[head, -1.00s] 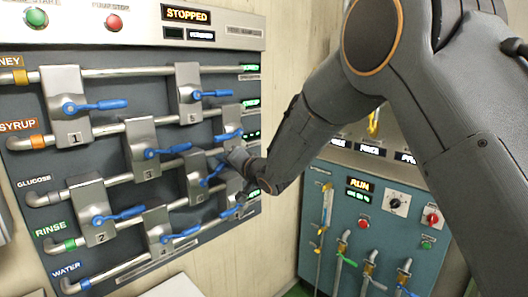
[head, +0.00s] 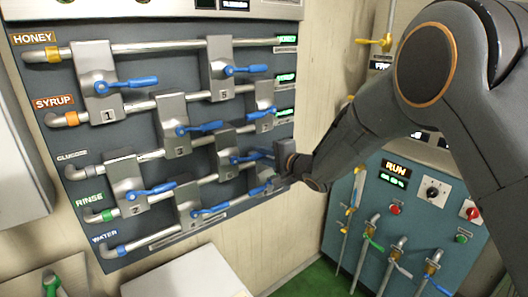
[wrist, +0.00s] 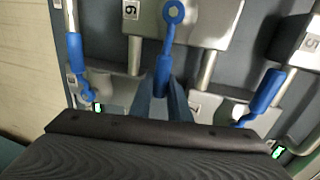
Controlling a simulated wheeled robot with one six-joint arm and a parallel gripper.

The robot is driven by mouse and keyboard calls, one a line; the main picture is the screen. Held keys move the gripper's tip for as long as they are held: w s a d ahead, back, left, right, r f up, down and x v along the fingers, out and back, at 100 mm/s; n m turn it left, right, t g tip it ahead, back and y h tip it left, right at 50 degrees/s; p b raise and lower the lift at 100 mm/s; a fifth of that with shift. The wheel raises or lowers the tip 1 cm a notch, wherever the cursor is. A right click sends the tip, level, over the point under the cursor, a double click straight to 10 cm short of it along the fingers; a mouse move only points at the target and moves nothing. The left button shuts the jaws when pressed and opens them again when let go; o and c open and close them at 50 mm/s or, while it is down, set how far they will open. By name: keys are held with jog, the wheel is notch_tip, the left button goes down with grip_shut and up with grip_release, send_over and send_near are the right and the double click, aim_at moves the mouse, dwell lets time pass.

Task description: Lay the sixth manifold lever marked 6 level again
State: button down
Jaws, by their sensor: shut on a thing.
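The sixth lever is a blue handle (head: 247,157) on a grey valve block (head: 227,142) in the right part of the manifold panel. In the head view it runs rightward with a slight upward slant, close to the slant of its neighbours. In the wrist view the same lever (wrist: 168,40) runs from its round hub at the top down between my fingers. The mark beside it (wrist: 132,10) looks like a 6 turned over. My gripper (wrist: 164,92) is shut on the lever's free end. In the head view my gripper (head: 281,157) hides the lever's tip.
Other blue levers sit close by: one above (head: 260,114), one below (head: 258,190) and lever 4 (head: 210,210) at lower left. Pipes cross the panel. A teal cabinet (head: 350,215) with taps stands at right. A pale box top (head: 190,275) lies below the panel.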

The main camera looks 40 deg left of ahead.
jog(key=shift+s+f, duration=0.15)
jog(key=shift+f, duration=0.05)
jog(key=c, duration=1.7)
grip_release()
jog(key=shift+a, duration=0.1)
jog(key=shift+o, duration=0.2)
jog(key=shift+r, duration=0.1)
jog(key=shift+d, duration=0.2)
jog(key=shift+d, duration=0.35)
jog(key=b+v, duration=0.2)
jog(key=v, duration=0.5)
jog(key=shift+a+r, duration=0.1)
